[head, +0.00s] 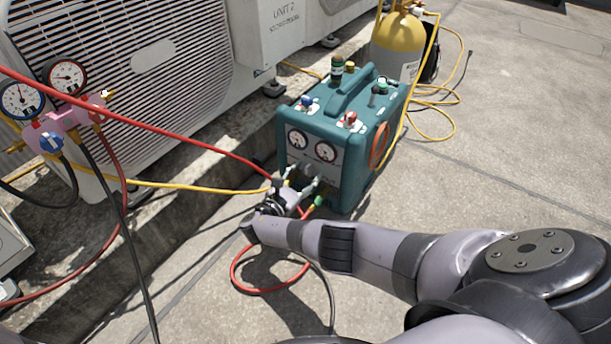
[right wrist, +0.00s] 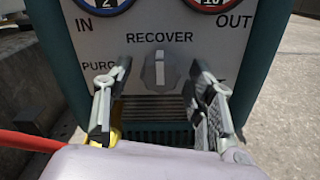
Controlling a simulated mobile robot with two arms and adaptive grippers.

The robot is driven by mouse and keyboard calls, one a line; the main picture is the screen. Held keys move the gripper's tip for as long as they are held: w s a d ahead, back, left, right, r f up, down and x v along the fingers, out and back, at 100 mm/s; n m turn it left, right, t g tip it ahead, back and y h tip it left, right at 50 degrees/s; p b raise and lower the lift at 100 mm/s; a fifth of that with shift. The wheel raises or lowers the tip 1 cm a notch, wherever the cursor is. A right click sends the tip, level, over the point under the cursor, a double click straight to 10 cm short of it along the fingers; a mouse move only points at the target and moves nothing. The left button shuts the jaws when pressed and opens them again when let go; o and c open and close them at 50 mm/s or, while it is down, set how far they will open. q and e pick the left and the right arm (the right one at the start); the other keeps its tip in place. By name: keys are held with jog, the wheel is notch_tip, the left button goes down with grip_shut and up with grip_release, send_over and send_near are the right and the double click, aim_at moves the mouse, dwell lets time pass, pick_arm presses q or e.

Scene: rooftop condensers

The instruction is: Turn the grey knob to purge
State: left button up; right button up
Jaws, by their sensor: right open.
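The grey knob (right wrist: 160,70) is on the front panel of the teal recovery machine (head: 345,182), below the word RECOVER. Its raised grip stands upright, in line with that word. A partly hidden label that begins PURG or similar is to the left, and another label at right is mostly covered by a finger. My right gripper (head: 298,184) is in front of the panel. In the right wrist view its open fingers (right wrist: 157,88) are either side of the knob, with gaps on both sides. Whether the tips touch the panel I cannot tell. My left gripper is not in view.
A pink gauge manifold (head: 66,122) with red, yellow and black hoses hangs at left. The red hose (head: 180,138) runs across to the machine. A yellow cylinder (head: 398,42) stands behind. Condenser units (head: 130,70) line the back left. Open paving lies at right.

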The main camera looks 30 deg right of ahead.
jog(key=shift+d, duration=0.15)
jog(key=shift+c, duration=0.5)
jog(key=c, duration=1.1)
